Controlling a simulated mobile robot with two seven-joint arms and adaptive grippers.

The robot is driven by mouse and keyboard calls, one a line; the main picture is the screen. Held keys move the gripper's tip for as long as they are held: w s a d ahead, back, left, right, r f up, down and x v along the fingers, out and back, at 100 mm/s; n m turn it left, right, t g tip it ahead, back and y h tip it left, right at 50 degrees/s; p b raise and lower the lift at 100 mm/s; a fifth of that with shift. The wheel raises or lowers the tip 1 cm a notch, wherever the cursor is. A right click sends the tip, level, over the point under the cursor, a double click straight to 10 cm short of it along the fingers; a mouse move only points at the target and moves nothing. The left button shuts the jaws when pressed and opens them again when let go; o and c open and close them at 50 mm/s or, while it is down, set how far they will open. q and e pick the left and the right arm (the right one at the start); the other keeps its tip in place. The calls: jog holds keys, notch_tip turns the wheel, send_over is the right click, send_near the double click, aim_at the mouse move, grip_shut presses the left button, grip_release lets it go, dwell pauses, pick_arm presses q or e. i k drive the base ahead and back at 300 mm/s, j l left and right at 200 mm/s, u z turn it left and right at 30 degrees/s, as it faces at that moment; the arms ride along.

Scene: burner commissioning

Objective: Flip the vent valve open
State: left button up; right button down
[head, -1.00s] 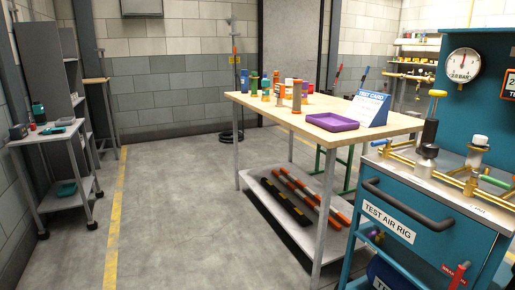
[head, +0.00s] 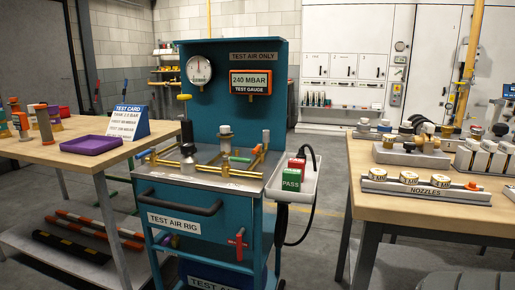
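The teal test air rig (head: 205,226) stands in the middle of the head view. Brass pipework (head: 185,161) with several fittings runs across its top. A green lever (head: 240,159) lies on the right part of the pipework, and a blue lever end (head: 143,154) shows at the left. A red handle (head: 239,241) is on the lower front panel. I cannot read a label that tells which one is the vent valve, nor tell its position. A round gauge (head: 199,69) is on the back panel. Neither gripper is in view.
A wooden table (head: 60,152) with a purple tray (head: 91,144) and a test card (head: 130,121) stands left of the rig. A nozzle bench (head: 400,205) stands right. A white side holder (head: 295,182) with red and green blocks and a black cable juts from the rig's right.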

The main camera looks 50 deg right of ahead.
aim_at(259, 145)
jog(key=i+l+z, duration=0.1)
jog(key=z, duration=1.4)
jog(key=i+j+z, duration=0.1)
jog(key=i+j, duration=0.25)
jog(key=i, duration=0.2)
